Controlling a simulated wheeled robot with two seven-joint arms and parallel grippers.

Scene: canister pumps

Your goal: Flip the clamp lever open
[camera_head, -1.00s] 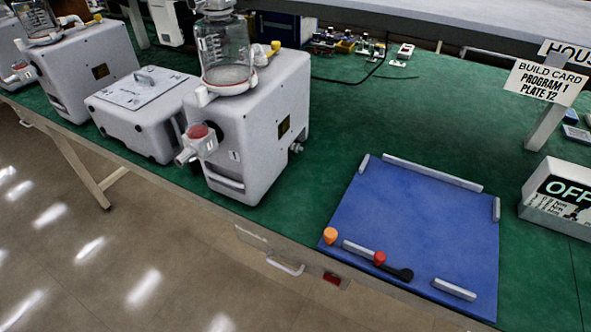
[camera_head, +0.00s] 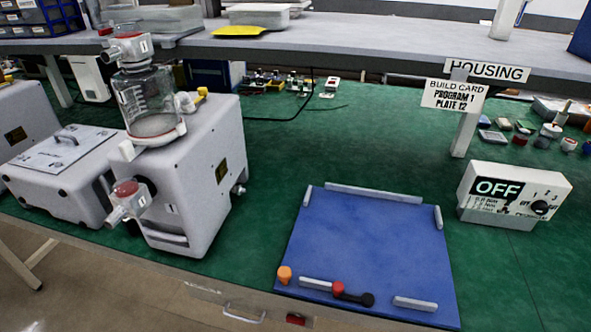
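A blue fixture plate (camera_head: 370,245) lies on the green bench top, with grey bars along its edges. At its front edge is a small clamp lever (camera_head: 354,297), a dark arm with a black round end pointing right. A red knob (camera_head: 338,288) sits at the lever's left end, beside a grey bar (camera_head: 316,284). The lever lies low, close to the plate; its exact angle is hard to tell. An orange peg (camera_head: 284,274) stands at the plate's front left corner. Neither of my grippers is in view.
A white pump unit (camera_head: 200,190) with a clear canister (camera_head: 150,103) stands left of the plate. A grey control box (camera_head: 515,195) with an OFF sign stands to the right. A sign post (camera_head: 463,130) rises behind. The plate's middle is bare.

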